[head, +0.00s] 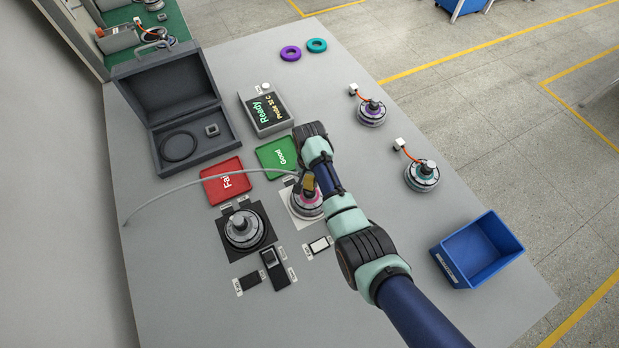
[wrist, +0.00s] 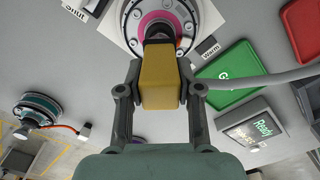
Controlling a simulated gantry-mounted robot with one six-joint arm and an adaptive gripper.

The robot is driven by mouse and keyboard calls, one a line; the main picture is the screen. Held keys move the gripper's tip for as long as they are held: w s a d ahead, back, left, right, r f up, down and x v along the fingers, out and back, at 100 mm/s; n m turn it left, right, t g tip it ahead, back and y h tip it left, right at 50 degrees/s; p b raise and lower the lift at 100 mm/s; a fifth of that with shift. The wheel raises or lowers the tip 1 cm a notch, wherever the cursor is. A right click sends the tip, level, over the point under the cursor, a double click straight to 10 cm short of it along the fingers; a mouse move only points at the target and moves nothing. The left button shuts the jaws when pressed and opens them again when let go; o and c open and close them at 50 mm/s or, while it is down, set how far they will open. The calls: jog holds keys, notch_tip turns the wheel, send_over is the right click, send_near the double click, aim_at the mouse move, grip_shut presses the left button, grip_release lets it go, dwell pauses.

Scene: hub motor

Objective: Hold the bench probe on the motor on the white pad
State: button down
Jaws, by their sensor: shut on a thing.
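The bench probe (wrist: 160,75) is a yellow block with a black tip and a grey cable. My gripper (wrist: 157,92) is shut on its yellow body. The probe also shows in the head view (head: 308,184), partly behind my arm. The motor with a pink ring (wrist: 168,20) sits on the white pad (wrist: 205,20); in the head view this motor (head: 309,206) is partly hidden by my arm. The probe's black tip is at the motor's centre and seems to meet it, but the exact contact is hidden.
A display (head: 265,110) reads "Ready" with a smaller line below. A green tray (head: 277,157) and red tray (head: 226,181) lie nearby. A grey motor (head: 244,229) sits on a black pad. Two wired motors (head: 372,113) (head: 422,175) and a blue bin (head: 478,249) are right.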

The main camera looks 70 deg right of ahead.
jog(key=shift+f, duration=0.1)
notch_tip(320, 180, up, 6)
jog(key=p, duration=0.6)
dwell(1.2)
